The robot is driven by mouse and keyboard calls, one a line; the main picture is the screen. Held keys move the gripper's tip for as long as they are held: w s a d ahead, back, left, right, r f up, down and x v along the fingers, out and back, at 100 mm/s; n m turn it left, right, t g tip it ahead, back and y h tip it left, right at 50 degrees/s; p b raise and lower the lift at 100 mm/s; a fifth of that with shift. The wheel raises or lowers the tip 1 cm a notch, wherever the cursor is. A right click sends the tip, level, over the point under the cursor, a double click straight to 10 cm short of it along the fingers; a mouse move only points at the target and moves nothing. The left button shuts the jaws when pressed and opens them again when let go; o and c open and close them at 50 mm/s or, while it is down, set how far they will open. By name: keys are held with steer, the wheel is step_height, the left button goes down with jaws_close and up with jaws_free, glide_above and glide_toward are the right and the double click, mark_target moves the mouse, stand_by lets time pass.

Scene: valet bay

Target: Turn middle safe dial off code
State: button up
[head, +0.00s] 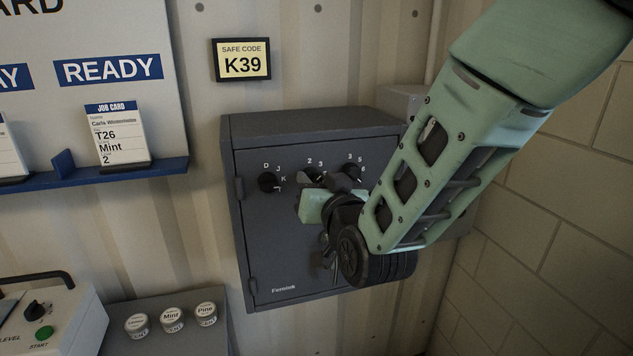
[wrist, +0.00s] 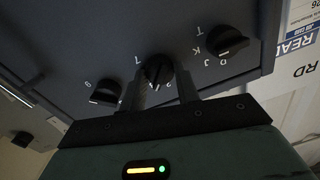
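The grey safe (head: 285,235) hangs on the wall with a row of three black dials. The middle safe dial (head: 312,174) sits between the lettered left dial (head: 268,182) and the numbered right dial (head: 350,173). My gripper (head: 318,183) is at the middle dial and partly hides it. In the wrist view the middle dial (wrist: 158,72) stands between my two fingertips, which appear closed on its sides. The figures 2 and 3 show above it in the head view; its pointer setting is not readable. A safe code card (head: 241,60) above reads K39.
A ready board with a job card (head: 117,134) and blue ledge is on the left. Below it stand a white machine (head: 60,325) and several small labelled jars (head: 172,319) on a grey surface. A block wall (head: 560,220) is close on the right.

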steer(key=shift+f+b, duration=0.1)
steer(key=shift+b, duration=0.4)
steer(key=m+b, duration=0.9)
steer(key=b, duration=0.7)
steer(key=shift+d+f+t, duration=0.1)
steer(key=shift+t, duration=0.2)
steer(key=o, duration=1)
steer(key=shift+c, duration=0.2)
